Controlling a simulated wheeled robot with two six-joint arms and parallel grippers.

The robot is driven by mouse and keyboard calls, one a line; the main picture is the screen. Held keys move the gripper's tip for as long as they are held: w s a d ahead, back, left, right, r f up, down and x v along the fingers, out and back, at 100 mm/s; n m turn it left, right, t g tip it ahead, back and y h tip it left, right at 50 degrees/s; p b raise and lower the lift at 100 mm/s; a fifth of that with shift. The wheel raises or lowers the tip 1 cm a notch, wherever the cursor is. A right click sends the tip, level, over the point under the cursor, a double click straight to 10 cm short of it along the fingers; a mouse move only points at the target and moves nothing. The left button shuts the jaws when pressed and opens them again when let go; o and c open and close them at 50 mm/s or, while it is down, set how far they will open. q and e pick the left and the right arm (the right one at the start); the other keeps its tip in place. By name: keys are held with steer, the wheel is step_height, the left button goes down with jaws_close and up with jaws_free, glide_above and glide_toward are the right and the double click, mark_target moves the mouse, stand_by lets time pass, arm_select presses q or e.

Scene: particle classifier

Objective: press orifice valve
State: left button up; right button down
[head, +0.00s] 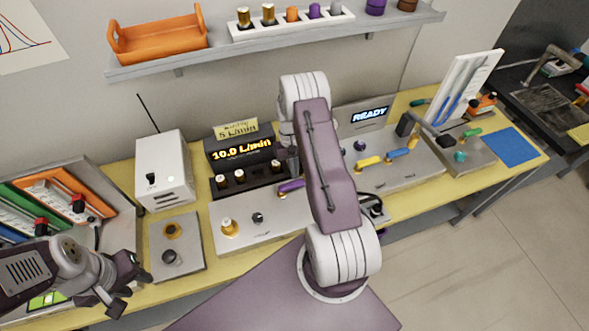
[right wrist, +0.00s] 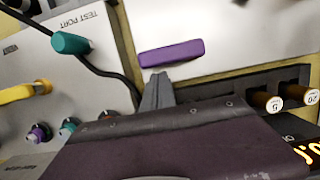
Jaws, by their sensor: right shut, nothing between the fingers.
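A purple valve handle (head: 291,186) lies on the pale metal panel (head: 262,230) in front of the flow display. In the right wrist view the purple handle (right wrist: 171,53) lies just beyond the tips of my right gripper (right wrist: 158,78). The fingers are shut and empty; whether they touch the handle I cannot tell. In the head view my right arm mostly hides that gripper. My left gripper (head: 127,284) is at the lower left, with its fingers apart and empty, away from the handle.
The display (head: 240,150) reads 10.0 L/min above several brass-topped orifices. A white box (head: 164,172) stands to its left. Yellow (head: 368,162) and blue valve handles are on the panel to the right. A shelf (head: 280,40) hangs above.

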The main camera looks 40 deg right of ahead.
steer(key=shift+s+a, duration=0.1)
steer(key=shift+s, duration=0.15)
steer(key=shift+w, duration=0.1)
